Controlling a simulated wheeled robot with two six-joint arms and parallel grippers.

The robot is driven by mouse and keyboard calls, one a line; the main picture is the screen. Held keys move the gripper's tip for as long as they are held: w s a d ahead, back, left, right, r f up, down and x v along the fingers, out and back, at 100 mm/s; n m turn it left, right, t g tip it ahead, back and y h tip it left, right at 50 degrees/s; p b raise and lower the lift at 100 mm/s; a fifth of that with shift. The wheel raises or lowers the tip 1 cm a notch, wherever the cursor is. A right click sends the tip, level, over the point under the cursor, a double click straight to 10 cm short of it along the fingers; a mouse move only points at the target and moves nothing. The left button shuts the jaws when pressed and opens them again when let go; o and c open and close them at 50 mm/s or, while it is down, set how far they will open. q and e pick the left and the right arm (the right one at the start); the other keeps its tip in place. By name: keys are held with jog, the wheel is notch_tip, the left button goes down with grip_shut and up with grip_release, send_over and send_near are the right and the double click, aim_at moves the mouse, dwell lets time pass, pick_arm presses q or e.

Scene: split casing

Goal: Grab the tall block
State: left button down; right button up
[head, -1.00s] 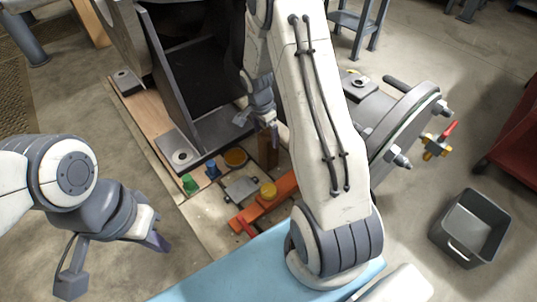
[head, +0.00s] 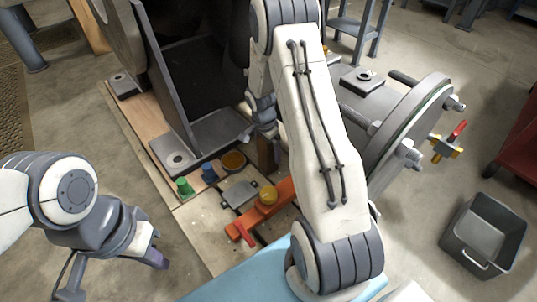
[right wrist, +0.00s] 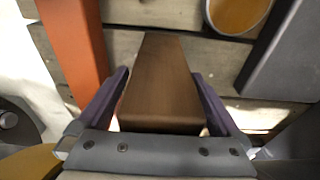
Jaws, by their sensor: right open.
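The tall block (right wrist: 160,85) is a brown wooden bar standing upright; in the head view it shows as a narrow dark brown piece (head: 265,153) partly behind my right arm. My right gripper (right wrist: 160,76) is open, with one purple finger on each side of the block and a narrow gap visible beside it. In the head view the right gripper (head: 268,132) is at the block's upper part, mostly hidden by the arm. My left gripper (head: 156,250) hangs at the lower left, away from the block; its jaw opening is unclear.
An orange bar (head: 270,212) with a yellow knob lies near the block. A large dark casing (head: 195,90) rises behind. A grey bin (head: 487,235) stands at the right.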

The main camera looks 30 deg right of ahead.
jog(key=c, duration=1.5)
grip_shut()
jog(key=shift+r, duration=0.1)
